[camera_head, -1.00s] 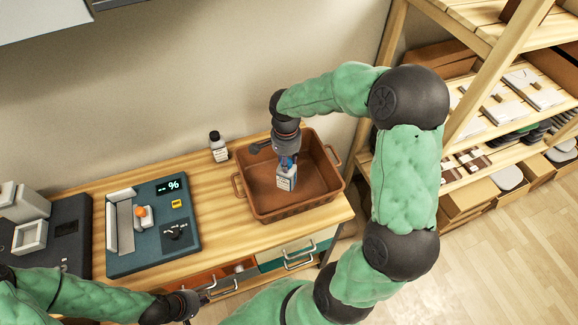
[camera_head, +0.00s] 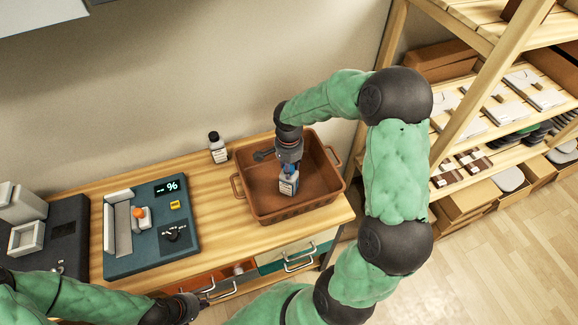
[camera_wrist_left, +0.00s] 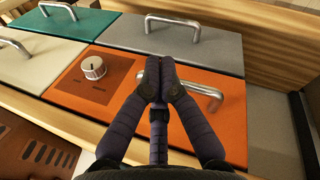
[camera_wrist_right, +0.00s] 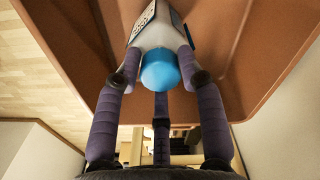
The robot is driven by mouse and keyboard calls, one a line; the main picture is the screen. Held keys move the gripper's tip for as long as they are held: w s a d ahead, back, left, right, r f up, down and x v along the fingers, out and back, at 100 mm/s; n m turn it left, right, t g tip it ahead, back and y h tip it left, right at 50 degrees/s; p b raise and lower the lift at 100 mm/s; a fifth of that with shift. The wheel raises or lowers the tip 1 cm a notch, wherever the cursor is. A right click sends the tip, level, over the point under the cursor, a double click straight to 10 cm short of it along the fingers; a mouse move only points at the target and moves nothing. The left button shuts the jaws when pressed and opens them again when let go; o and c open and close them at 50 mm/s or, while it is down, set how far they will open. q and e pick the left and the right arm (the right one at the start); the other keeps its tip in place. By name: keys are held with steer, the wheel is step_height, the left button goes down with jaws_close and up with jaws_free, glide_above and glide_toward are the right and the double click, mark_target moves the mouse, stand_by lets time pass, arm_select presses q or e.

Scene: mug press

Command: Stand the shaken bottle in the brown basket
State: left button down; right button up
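The bottle (camera_head: 289,183), white-labelled with a blue cap (camera_wrist_right: 160,70), is inside the brown basket (camera_head: 247,197). It looks roughly upright in the head view; whether its base touches the basket floor is hard to tell. My right gripper (camera_head: 289,168) points down into the basket with its fingers on both sides of the bottle below the cap, apparently shut on it; it also shows in the right wrist view (camera_wrist_right: 159,60). My left gripper (camera_wrist_left: 160,68) has its fingers together in front of an orange drawer's handle (camera_wrist_left: 207,92); nothing shows between them.
Another bottle (camera_head: 217,148), with a black cap, stands on the table left of the basket. A teal device with a % display (camera_head: 150,230) is further left. Drawers (camera_head: 295,250) are below the table front. A wooden shelf (camera_head: 500,120) stands at right.

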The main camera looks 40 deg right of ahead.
steer(key=shift+o, duration=0.7)
steer(key=shift+r, duration=0.15)
steer(key=shift+r, duration=0.3)
step_height(320, 180, up, 12)
steer(key=p, duration=0.2)
steer(key=shift+f+p, duration=0.25)
steer(key=shift+p, duration=0.05)
